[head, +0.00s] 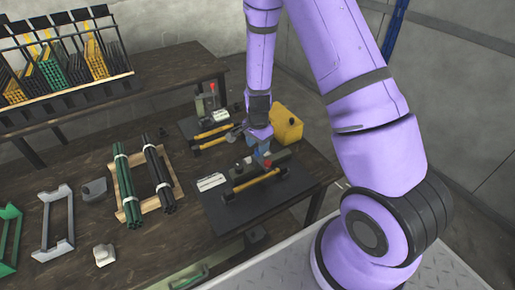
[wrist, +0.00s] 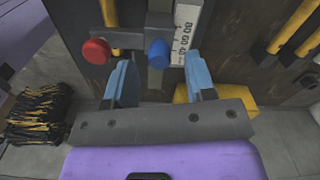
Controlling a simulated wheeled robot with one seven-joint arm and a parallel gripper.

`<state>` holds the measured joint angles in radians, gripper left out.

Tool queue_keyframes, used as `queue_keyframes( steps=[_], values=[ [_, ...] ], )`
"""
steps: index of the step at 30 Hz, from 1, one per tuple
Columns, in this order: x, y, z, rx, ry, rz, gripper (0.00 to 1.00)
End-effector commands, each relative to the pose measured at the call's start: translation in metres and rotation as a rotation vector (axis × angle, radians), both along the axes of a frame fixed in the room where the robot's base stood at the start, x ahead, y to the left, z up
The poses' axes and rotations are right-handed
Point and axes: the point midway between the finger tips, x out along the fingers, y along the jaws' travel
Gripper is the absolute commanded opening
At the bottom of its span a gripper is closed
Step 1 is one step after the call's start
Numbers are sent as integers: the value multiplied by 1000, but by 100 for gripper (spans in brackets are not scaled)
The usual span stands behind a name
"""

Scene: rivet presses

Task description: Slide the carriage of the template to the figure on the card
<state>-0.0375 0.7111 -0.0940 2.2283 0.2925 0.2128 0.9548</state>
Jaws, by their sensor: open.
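The near template (head: 241,206) is a dark plate on the bench with a yellow bar (head: 256,182) along it. My gripper (head: 261,152) is low over its back side. In the wrist view my gripper (wrist: 160,68) has two blue fingers standing apart. A blue knob (wrist: 159,54) on a grey upright block, which looks like the carriage (wrist: 159,22), shows between and just beyond the fingertips; contact cannot be told. A red knob (wrist: 96,51) is left of it. A white numbered scale (wrist: 187,28) runs beside the block. A white card (head: 211,182) lies at the template's left; its figure is unreadable.
A second template (head: 211,136) with yellow bars stands behind. A yellow container (head: 287,124) is close behind my gripper. Green rods (head: 128,190) and dark rods (head: 160,180) lie on a wooden rack to the left. A bin rack (head: 65,85) is behind.

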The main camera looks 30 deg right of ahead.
Motion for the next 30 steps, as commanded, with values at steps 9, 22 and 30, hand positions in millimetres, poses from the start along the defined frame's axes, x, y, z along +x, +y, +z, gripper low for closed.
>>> queue_keyframes(
  steps=[9,22,30],
  values=[
    [1,1,56,0,-3,3,50],
    [0,1,88,0,-1,1,50],
    [0,1,88,0,0,1,50]
  ],
)
